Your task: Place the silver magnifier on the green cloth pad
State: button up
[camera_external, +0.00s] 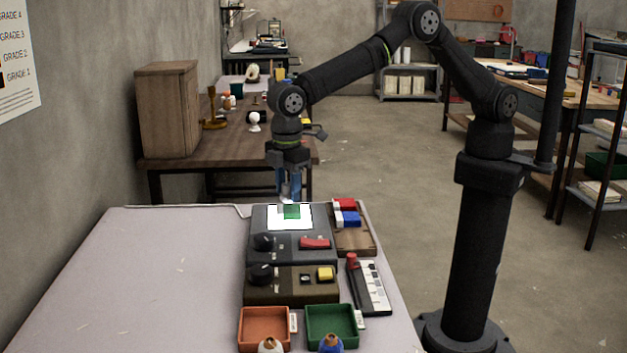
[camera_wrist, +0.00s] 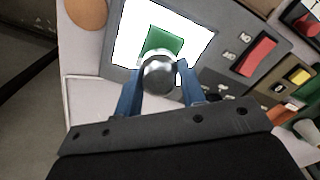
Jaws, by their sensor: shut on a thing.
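My gripper (camera_external: 288,188) points down over the back of the grey device. In the wrist view its blue fingers (camera_wrist: 160,72) are shut on the silver magnifier (camera_wrist: 159,78), a shiny rounded piece between the fingertips. A green square, the cloth pad (camera_external: 292,212), lies on the bright white panel; it also shows in the wrist view (camera_wrist: 164,42) just beyond the magnifier. The magnifier overlaps the pad's near edge in that view. I cannot tell whether it touches the pad or hangs above it. In the external view the magnifier is small and hard to make out.
The white panel (camera_external: 273,218) is on a grey device with a black knob (camera_external: 264,241) and red switch (camera_external: 314,243). A wooden tray (camera_external: 353,241) with red and blue blocks stands right. Orange (camera_external: 253,327) and green (camera_external: 344,322) trays are in front. The table's left side is clear.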

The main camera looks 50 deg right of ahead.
aim_at(288, 184)
jog(key=shift+f, duration=1.1)
jog(key=shift+f, duration=0.2)
jog(key=o, duration=1)
notch_tip(288, 184, up, 12)
jog(key=shift+r, duration=0.2)
jog(key=shift+f, duration=0.15)
